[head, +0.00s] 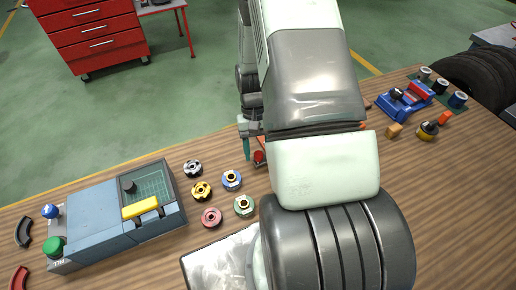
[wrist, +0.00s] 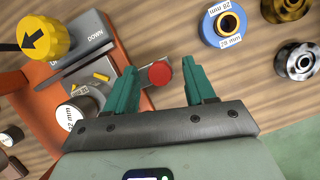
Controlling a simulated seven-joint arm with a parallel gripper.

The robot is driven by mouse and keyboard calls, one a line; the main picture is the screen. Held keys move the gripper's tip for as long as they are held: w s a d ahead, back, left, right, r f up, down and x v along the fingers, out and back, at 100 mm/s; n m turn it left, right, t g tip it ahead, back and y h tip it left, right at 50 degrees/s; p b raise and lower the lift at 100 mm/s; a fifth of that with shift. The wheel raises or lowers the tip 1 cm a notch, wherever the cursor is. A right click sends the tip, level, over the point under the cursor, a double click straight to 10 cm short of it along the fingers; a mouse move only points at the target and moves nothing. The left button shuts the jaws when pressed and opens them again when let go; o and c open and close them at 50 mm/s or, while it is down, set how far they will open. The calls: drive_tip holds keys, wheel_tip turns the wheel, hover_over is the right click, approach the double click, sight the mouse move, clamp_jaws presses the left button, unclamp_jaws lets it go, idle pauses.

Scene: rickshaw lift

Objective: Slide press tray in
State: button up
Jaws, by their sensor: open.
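An orange press with grey plates shows at left in the wrist view; its orange frame (wrist: 20,100) surrounds a flat grey plate (wrist: 100,97) that looks like the tray. A red round knob (wrist: 159,73) stands at the plate's right end, and the same knob shows in the head view (head: 259,156). My gripper (wrist: 166,76) is open, its teal fingers either side of the knob in the picture; I cannot tell whether they touch it. A cylinder marked 32 mm (wrist: 74,117) sits by the plate. My arm hides most of the press in the head view.
A yellow arrow knob (wrist: 45,36) and a DOWN label are on the press. A blue ring (wrist: 222,24) and several other rings lie nearby. A blue-grey machine (head: 95,212) stands at left, a blue fixture (head: 405,100) at right.

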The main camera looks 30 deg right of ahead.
clamp_jaws()
drive_tip(key=shift+d, duration=2.35)
unclamp_jaws()
drive_tip(key=v, duration=1.1)
